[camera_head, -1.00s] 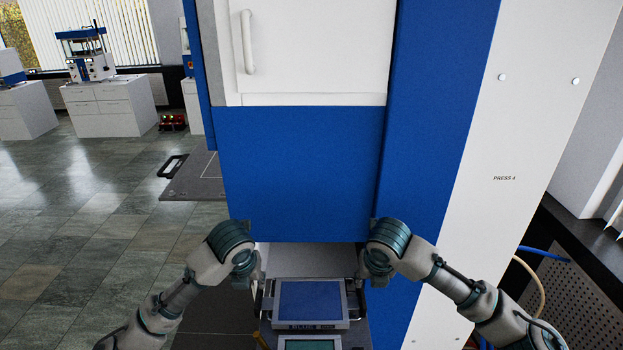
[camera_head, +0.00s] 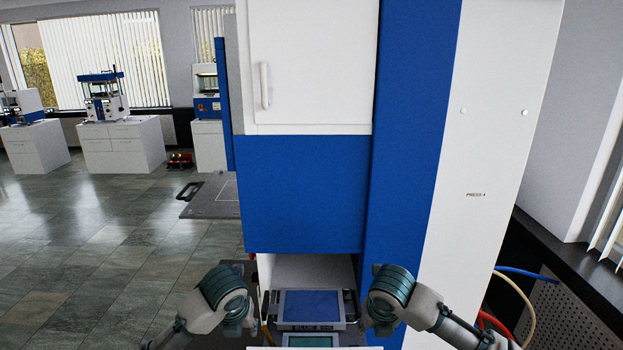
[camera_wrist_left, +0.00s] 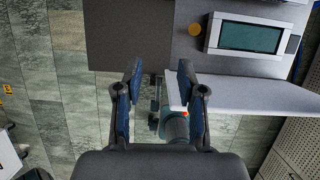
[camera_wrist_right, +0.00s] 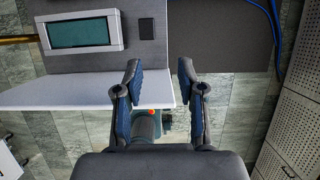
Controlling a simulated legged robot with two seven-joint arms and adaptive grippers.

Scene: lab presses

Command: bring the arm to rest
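My left gripper (camera_head: 238,322) is left of the blue-topped tray (camera_head: 310,304), apart from its left handle. Its two fingers show spread in the left wrist view (camera_wrist_left: 158,82), with nothing between them. My right gripper (camera_head: 376,318) is just right of the tray, close to its right handle; the head view does not show whether they touch. In the right wrist view its fingers (camera_wrist_right: 160,82) are also spread and empty. The tray sits in the opening under the blue front of the press (camera_head: 300,195).
A screen panel (camera_head: 314,341) is in front of the tray; it also shows in the left wrist view (camera_wrist_left: 250,37). A white ledge (camera_wrist_right: 80,95) lies below it. A grey plate with a handle (camera_head: 212,197) juts out left of the press. Hoses (camera_head: 515,296) hang at the right.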

